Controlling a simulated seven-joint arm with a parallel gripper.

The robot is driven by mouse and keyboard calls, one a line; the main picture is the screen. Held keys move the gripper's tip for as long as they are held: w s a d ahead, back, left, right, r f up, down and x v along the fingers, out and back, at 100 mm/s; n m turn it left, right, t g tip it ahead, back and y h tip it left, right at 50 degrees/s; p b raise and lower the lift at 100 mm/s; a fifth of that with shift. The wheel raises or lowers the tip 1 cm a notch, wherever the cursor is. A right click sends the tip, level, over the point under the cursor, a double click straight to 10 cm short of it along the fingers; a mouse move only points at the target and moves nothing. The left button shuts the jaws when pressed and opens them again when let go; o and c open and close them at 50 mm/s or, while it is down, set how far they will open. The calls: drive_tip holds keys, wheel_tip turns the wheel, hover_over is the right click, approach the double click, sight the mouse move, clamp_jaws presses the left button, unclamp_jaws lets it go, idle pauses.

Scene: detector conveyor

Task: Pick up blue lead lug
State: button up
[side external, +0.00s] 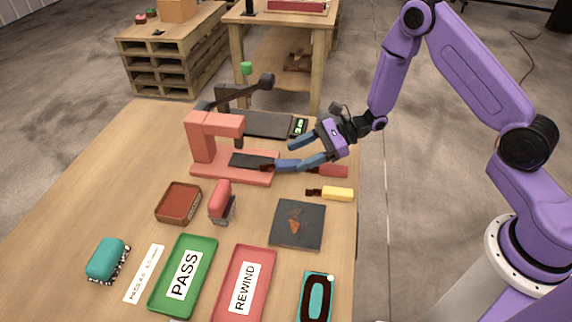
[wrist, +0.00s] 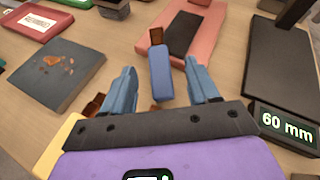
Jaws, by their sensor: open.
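The blue lead lug (wrist: 161,76) has a blue sleeve and a brown tip. In the wrist view it lies between my gripper's two blue fingers (wrist: 162,71), with a gap on each side, its tip pointing toward the red press base. In the side view my gripper (side external: 294,156) is low over the table, open, its fingers spread. The blue lug (side external: 286,166) shows there at the lower finger, partly merged with it, its dark tip near the press's black pad. I cannot tell its exact height gap to the fingers.
The red press (side external: 215,140) stands just left of my gripper. A red lug (side external: 334,171) and a yellow lug (side external: 338,194) lie close by. A black device with a "60 mm" display (wrist: 287,124) is at right in the wrist view. A dark square plate (side external: 297,238), green PASS tray (side external: 207,248) and red REWIND tray (side external: 268,258) lie nearer.

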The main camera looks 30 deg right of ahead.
sight(283, 162)
drive_tip(key=shift+x, duration=1.8)
drive_tip(key=shift+s, duration=0.1)
clamp_jaws()
drive_tip(key=shift+r, duration=0.15)
drive_tip(key=shift+r, duration=0.45)
wheel_tip(283, 162, up, 2)
drive_tip(key=shift+r, duration=0.1)
drive_tip(key=s+d+r, duration=0.4)
drive_tip(key=s+r, duration=0.5)
drive_tip(key=s, duration=0.4)
drive_tip(key=shift+d+r, duration=0.3)
drive_tip(key=shift+d, duration=0.1)
